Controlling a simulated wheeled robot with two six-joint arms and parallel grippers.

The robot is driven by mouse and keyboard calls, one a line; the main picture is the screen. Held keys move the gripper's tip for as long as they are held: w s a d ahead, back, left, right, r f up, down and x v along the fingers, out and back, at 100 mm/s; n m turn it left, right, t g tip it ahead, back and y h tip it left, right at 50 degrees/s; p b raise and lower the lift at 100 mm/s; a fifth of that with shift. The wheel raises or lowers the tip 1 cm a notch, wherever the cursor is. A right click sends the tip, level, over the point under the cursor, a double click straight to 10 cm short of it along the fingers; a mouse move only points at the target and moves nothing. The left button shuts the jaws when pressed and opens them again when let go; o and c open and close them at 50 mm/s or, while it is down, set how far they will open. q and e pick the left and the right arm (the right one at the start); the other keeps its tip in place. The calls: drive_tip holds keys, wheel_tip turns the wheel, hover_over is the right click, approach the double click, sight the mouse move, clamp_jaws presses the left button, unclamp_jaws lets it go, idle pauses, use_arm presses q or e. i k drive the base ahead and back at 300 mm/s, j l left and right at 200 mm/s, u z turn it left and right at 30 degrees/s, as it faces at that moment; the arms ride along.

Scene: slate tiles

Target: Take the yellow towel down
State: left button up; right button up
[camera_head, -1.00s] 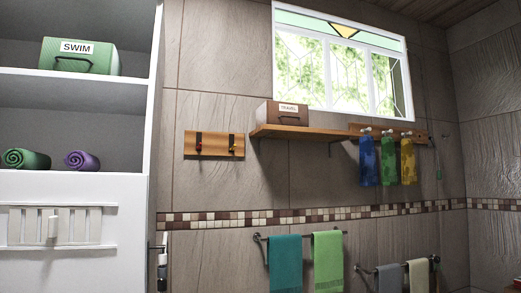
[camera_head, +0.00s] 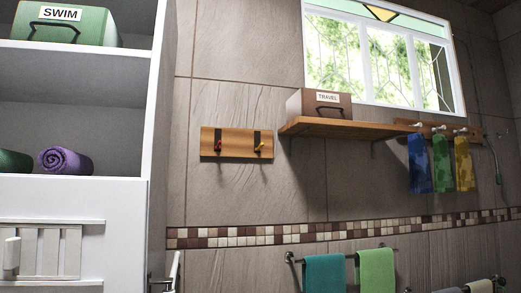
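The yellow towel (camera_head: 463,163) hangs from a peg on a wooden peg rail (camera_head: 443,131) on the tiled wall at the right. It is the rightmost of three hanging cloths, beside a green one (camera_head: 440,163) and a blue one (camera_head: 418,163). It hangs straight down with a patterned surface. Neither of my grippers can be made out in the head view.
A wooden shelf (camera_head: 350,129) with a TRAVEL box (camera_head: 318,104) juts out left of the rail. A hook board (camera_head: 236,143) is further left. Towels hang on a bar (camera_head: 345,255) below. A white cabinet (camera_head: 120,215) with a purple roll (camera_head: 66,160) fills the left.

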sight(465, 177)
drive_tip(key=z, duration=1.25)
drive_tip(key=i+l, duration=0.35)
drive_tip(key=i+l+z, duration=0.1)
drive_tip(key=i+l, duration=0.25)
drive_tip(key=i, duration=0.2)
